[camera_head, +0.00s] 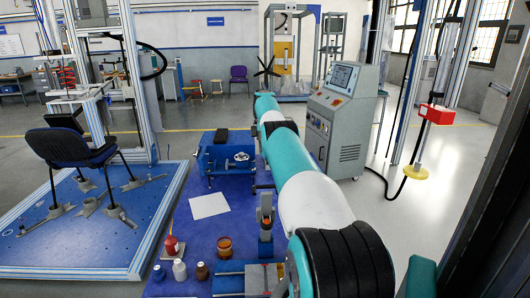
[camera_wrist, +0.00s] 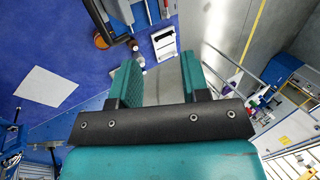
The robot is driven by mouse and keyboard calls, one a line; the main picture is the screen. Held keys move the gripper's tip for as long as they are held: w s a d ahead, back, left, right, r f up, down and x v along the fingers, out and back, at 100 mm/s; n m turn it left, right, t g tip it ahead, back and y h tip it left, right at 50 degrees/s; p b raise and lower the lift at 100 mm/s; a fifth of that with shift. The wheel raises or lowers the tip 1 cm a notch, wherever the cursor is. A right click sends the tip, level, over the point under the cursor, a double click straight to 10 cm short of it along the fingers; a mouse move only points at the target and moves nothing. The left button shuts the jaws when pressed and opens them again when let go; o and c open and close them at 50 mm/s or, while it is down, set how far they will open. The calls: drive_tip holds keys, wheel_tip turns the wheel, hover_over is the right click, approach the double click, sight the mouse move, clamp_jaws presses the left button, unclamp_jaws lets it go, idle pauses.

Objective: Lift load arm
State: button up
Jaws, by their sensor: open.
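My gripper (camera_wrist: 160,64) shows in the wrist view with its two teal jaws apart. Nothing is clearly held between them. In the head view my teal and white arm reaches away from the lower right, and I cannot make out the jaws. A dark blue chair (camera_head: 72,146) stands on the blue platform (camera_head: 65,245) at the left, beside a tall metal test frame (camera_head: 135,80). I cannot tell for certain which part is the load arm. A red block (camera_head: 435,114) and a yellow disc (camera_head: 411,172) hang on an upright at the right, apart from my arm.
A blue work surface (camera_head: 180,285) holds a white sheet (camera_head: 209,205), a blue vise-like device (camera_head: 226,160), a red bottle (camera_head: 171,247), small bottles and an amber jar (camera_head: 224,247). A grey control cabinet (camera_head: 336,120) stands right of my arm. Open floor (camera_head: 400,235) lies at the right.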

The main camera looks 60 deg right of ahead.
wheel_tip(320, 180, up, 2)
drive_tip(key=shift+r+p, duration=0.25)
drive_tip(key=shift+p, duration=0.4)
drive_tip(key=shift+c, duration=0.3)
